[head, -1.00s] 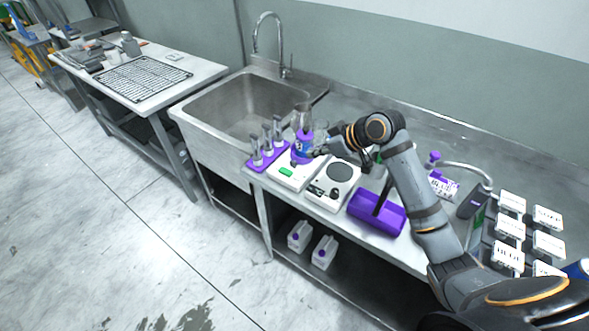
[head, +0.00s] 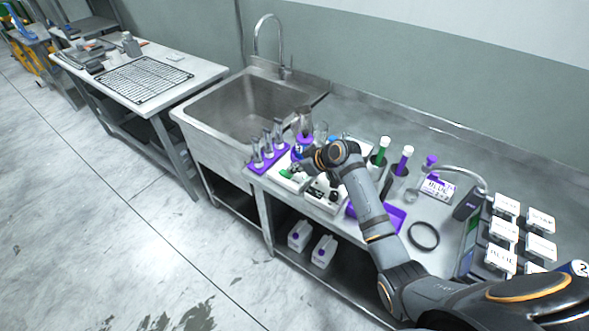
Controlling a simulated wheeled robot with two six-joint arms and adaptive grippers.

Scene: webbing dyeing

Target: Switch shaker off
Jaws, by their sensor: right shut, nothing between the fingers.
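The shaker (head: 279,177) seems to be the white box at the left end of the bench, beside the sink, with a small green patch on its front. A flask with a blue and purple band (head: 299,149) stands at its back. My right gripper (head: 291,172) is shut and empty, pointing down at the shaker's front by the green patch. I cannot tell whether it touches. The gripper and wrist hide part of the shaker. My left gripper is not in view.
A white device with dark controls (head: 322,194) stands just right of the shaker, partly under my arm. A purple rack (head: 262,164) with several tubes is at its left. A purple tray (head: 393,219) and black ring (head: 424,236) lie right. The sink (head: 235,105) is behind left.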

